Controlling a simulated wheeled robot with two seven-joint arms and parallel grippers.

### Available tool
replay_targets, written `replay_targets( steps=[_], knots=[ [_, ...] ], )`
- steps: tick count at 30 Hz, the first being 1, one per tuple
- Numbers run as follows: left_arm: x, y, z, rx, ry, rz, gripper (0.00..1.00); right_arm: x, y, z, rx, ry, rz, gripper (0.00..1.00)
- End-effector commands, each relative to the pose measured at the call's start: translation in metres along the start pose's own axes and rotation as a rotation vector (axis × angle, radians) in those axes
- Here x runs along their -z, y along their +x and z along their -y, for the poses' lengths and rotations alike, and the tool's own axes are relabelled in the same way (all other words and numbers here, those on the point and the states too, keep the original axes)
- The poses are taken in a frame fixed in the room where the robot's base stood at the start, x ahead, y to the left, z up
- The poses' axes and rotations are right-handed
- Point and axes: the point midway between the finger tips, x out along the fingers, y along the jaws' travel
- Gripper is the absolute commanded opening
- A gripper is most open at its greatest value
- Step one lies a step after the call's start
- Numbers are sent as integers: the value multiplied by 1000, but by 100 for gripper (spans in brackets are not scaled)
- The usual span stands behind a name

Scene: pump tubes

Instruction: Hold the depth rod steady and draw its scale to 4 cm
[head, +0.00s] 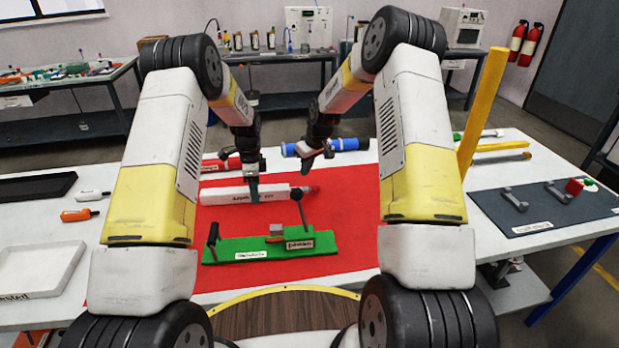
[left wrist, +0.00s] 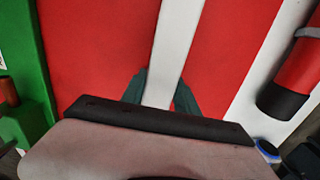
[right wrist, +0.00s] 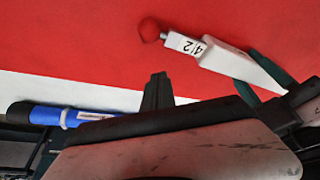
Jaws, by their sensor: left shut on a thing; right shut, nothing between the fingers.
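The white depth rod (head: 232,195) lies lengthwise on the red mat (head: 350,215), with a printed label on its side. My left gripper (head: 252,190) is shut on the rod's body; in the left wrist view the rod (left wrist: 176,50) passes between its two dark teal fingers (left wrist: 158,95). In the right wrist view the rod (right wrist: 240,68) shows a narrower end section (right wrist: 187,44) with figures that look like 4 and 2, and a red knob (right wrist: 150,30) at its tip. My right gripper (head: 325,152) is shut and empty, behind and above the rod's knob end, apart from it.
A green stand (head: 285,246) with an upright lever (head: 303,212) lies in front of the rod. A red tube (head: 222,163) and a blue tube (head: 345,144) lie behind. A yellow post (head: 482,110) and dark mat (head: 545,212) are at right. The mat's right part is clear.

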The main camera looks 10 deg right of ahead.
Motion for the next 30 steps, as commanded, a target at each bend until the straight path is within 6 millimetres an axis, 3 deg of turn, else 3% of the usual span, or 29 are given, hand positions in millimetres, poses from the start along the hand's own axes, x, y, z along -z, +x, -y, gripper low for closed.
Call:
replay_targets(
  steps=[3, 9, 15, 23, 24, 27, 30],
  knots=[
    [0, 0, -1, -2, 1, 1, 0, 0, -31, -2, -4, 1, -4, 0],
    [0, 0, -1, -2, 1, 1, 0, 0, -64, -1, -2, 1, -2, 0],
    [0, 0, -1, -2, 1, 1, 0, -1, -78, -1, -1, 2, -1, 0],
    [0, 0, -1, -2, 1, 1, 0, -1, -78, 0, -1, 1, -1, 0],
    [0, 0, -1, -2, 1, 1, 44, -1, -78, 0, -1, 1, -1, 0],
    [0, 0, -1, -2, 1, 1, 62, -1, -78, -1, -1, 1, -1, 0],
    [0, 0, -1, -2, 1, 1, 62, -1, -78, -1, -1, 1, -1, 0]
  ],
)
